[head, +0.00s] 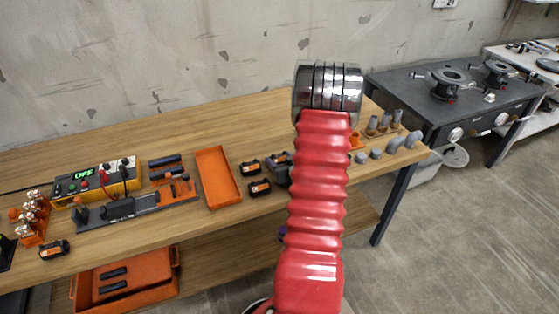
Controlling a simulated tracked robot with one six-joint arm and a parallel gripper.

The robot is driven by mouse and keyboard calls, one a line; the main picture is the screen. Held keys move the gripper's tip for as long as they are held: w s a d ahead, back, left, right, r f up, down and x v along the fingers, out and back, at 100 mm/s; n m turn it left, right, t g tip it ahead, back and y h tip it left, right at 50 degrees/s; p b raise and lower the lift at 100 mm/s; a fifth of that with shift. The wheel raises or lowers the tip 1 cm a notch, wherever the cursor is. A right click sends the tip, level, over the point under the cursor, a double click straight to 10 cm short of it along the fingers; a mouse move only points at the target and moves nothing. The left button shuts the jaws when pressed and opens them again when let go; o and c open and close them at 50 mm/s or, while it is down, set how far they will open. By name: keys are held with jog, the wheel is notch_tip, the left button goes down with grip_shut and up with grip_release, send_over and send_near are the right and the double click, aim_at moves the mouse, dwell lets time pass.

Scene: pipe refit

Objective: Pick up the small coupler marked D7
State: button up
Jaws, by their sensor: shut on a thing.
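Two small black couplers with orange bands lie on the wooden bench left of my arm: one behind (250,167) and one nearer (259,187). A third, similar black and orange coupler (54,249) lies at the bench's front left. Their markings are too small to read, so I cannot tell which is D7. A dark and grey piece with some orange (280,160) shows at the left edge of my red arm, partly covered by it. My gripper does not show clearly; my own upright arm hides the area behind it.
An orange tray (217,177) lies mid-bench. A yellow power box (95,182) reading OFF and a dark fixture (118,208) stand to its left. Grey pipe elbows (394,145) line the right end. An orange bin (126,279) sits below. The bench front between is clear.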

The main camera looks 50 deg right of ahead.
aim_at(279, 158)
jog(key=shift+r, duration=0.1)
notch_tip(279, 158, up, 10)
jog(key=shift+f, duration=0.1)
dwell(0.6)
jog(key=shift+w, duration=0.1)
dwell(0.4)
